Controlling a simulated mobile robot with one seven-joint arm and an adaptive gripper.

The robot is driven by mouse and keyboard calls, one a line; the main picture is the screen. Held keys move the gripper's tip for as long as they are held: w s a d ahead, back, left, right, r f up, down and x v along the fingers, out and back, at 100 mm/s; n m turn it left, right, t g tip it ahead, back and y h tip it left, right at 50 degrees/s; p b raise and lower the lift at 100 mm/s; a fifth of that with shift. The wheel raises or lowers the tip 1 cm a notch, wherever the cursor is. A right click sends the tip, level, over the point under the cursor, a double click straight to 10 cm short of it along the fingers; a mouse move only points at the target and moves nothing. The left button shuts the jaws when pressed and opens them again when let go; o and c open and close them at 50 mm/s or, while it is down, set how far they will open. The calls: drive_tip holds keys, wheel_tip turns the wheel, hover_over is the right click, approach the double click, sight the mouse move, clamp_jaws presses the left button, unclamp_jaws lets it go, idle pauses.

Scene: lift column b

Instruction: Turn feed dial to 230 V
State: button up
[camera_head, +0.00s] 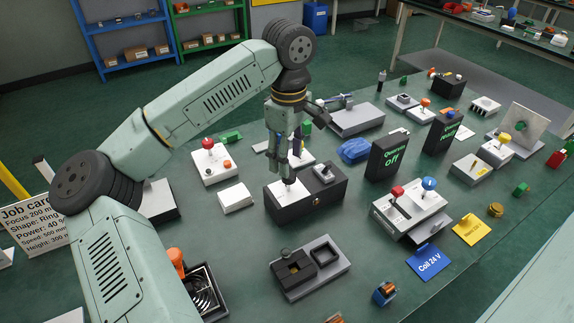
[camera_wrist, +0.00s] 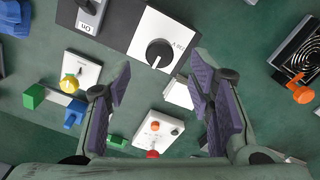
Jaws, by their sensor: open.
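The likely feed dial (camera_wrist: 159,53) is a round black knob with a white pointer mark, on a white plate (camera_wrist: 138,40) with partly readable lettering. In the wrist view it lies just beyond the fingertips, between their lines, and nothing grips it. In the head view the plate (camera_head: 280,195) sits on a black box (camera_head: 307,207), and the knob (camera_head: 289,181) is partly hidden below my gripper (camera_head: 288,160). My gripper points down over the box with its fingers apart and empty; they also show in the wrist view (camera_wrist: 160,92).
A grey switch (camera_head: 324,174) shares the black box. A red-knobbed box (camera_head: 214,160) and white block (camera_head: 235,198) stand left. A black "Quench Off" display (camera_head: 392,156) and a red-and-blue-knobbed box (camera_head: 408,208) stand right. A fan unit (camera_head: 203,290) and grey tray (camera_head: 312,270) are nearer.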

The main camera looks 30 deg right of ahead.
sight(289, 182)
drive_tip(key=shift+f+p, duration=0.5)
drive_tip(key=shift+f, duration=1.9)
clamp_jaws()
